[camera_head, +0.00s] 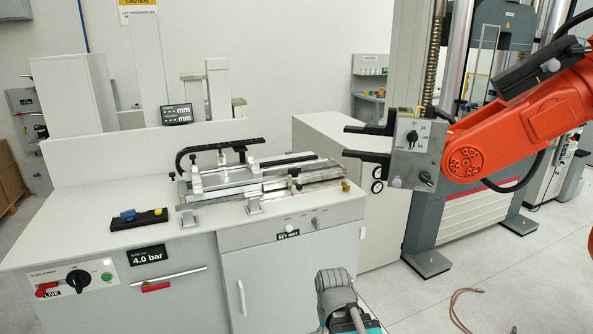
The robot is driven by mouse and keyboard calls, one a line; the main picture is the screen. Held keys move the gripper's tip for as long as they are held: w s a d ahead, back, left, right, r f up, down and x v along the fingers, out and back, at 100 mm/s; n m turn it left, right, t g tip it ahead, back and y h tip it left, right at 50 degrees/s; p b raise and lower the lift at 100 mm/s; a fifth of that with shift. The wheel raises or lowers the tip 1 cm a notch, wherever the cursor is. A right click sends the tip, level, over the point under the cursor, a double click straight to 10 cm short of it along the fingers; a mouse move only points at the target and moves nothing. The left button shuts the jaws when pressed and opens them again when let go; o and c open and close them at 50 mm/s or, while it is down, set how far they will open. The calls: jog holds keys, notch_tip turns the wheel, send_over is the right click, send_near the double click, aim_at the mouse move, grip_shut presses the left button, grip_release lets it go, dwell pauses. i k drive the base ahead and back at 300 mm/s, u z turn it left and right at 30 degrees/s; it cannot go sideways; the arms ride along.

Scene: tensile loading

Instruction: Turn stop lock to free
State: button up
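I cannot tell for certain which control is the stop lock. The slide fixture (262,181) lies on the workbench with small black knobs, clamps and a curved black cable chain (215,147). A black dial (412,137) with small unreadable marks sits on a grey box (418,155) at the end of a red-orange arm. Two small knobs (314,221) sit on the bench front near a small label. A grey and teal piece of arm shows at the bottom edge, apart from all these. My gripper's fingers do not show.
The red-orange arm (535,117) reaches in from the right, its black fingers (368,156) beside the bench's right end. A black block with blue and yellow parts (138,219) lies on the bench (95,226). A black rotary switch (78,281) is front left. A cable (455,307) lies on the floor.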

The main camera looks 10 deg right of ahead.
aim_at(294, 172)
jog(key=k, duration=0.65)
jog(key=u, duration=0.25)
jog(key=i, duration=1.7)
jog(key=z, duration=0.4)
